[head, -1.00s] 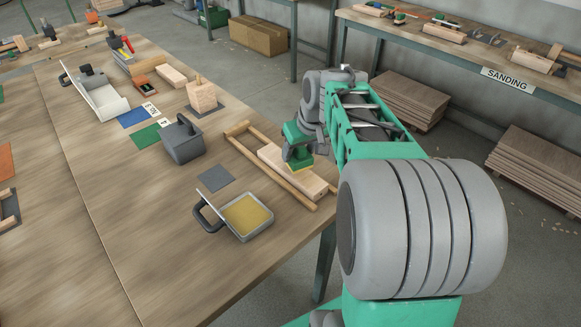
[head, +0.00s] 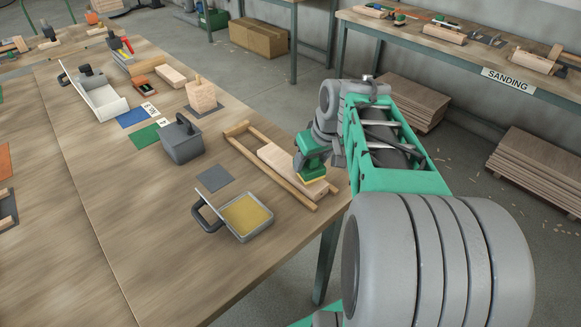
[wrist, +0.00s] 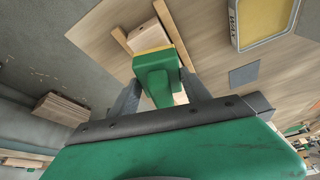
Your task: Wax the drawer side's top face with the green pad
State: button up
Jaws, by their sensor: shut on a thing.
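The green pad (head: 309,157) has a green handle block over a yellow sole. My gripper (wrist: 153,90) is shut on the pad's green body; in the head view the fingers are partly hidden behind it. The drawer side (head: 279,160) is a pale wooden board lying in a wooden frame with rails (head: 268,173) along its long sides. The pad is at the board's near right end, with its yellow sole on or just above the top face; I cannot tell which. In the wrist view the pad (wrist: 155,65) covers part of the board (wrist: 146,36).
An open tin of yellow wax (head: 246,217) stands left of the frame, near a dark grey square (head: 215,178). A grey box with a handle (head: 181,141) and a wooden block (head: 201,95) stand farther back. The table's right edge is close to the frame.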

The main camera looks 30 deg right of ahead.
jog(key=shift+s+d, duration=0.1)
jog(key=shift+s, duration=0.3)
jog(key=shift+f, duration=0.15)
jog(key=shift+f+b, duration=0.45)
jog(key=shift+b, duration=0.05)
jog(key=shift+w, duration=0.1)
jog(key=shift+w+a, duration=0.2)
jog(key=shift+w, duration=0.4)
jog(key=shift+w+a, duration=0.2)
jog(key=shift+w, duration=0.4)
